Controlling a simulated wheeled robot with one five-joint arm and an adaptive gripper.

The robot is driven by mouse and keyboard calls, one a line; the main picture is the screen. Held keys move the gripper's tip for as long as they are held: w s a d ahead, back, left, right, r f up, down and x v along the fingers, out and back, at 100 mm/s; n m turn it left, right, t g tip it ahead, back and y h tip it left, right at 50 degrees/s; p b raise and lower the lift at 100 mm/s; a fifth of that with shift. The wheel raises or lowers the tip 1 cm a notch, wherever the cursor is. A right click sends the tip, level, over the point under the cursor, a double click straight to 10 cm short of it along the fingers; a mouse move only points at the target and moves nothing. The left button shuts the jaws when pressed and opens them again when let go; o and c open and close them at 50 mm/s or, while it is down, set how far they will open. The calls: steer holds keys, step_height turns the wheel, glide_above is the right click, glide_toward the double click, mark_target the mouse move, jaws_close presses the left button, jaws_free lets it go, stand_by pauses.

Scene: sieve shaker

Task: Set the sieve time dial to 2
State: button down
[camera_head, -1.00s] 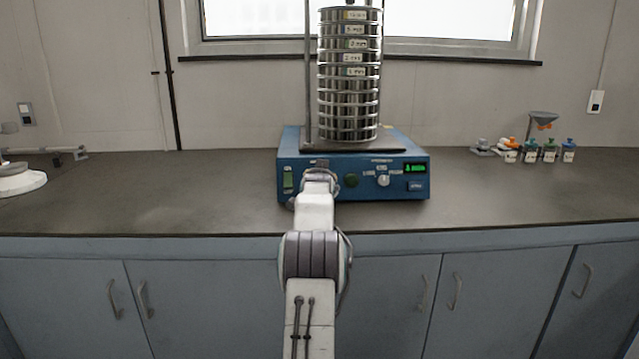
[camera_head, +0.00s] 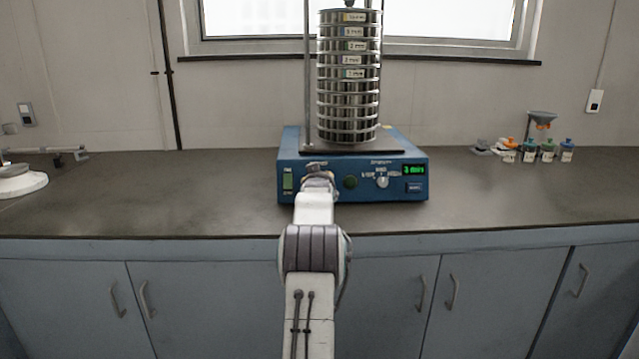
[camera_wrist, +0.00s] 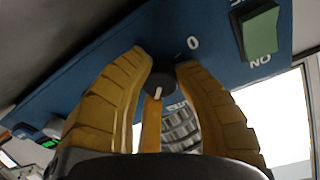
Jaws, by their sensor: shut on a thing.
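The sieve shaker (camera_head: 300,145) is a blue box on the counter with a tall stack of steel sieves (camera_head: 348,90) on it. Its green display (camera_head: 414,170) seems to read 3 with a short word after it. The time dial (camera_wrist: 160,80) is a dark knob with a white pointer line, seen in the wrist view beside a printed 0. My gripper (camera_wrist: 160,75) is at the panel's left part, its yellow fingers closed around the dial. In the head view my gripper (camera_head: 318,178) hides the dial.
A green switch (camera_wrist: 262,32) is beside the dial. Small bottles (camera_head: 548,152) stand at the right; the counter on both sides of the shaker is mostly clear.

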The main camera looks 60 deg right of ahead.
steer(key=c, duration=0.9)
jaws_free()
steer(key=shift+w, duration=0.1)
steer(key=v, duration=1.2)
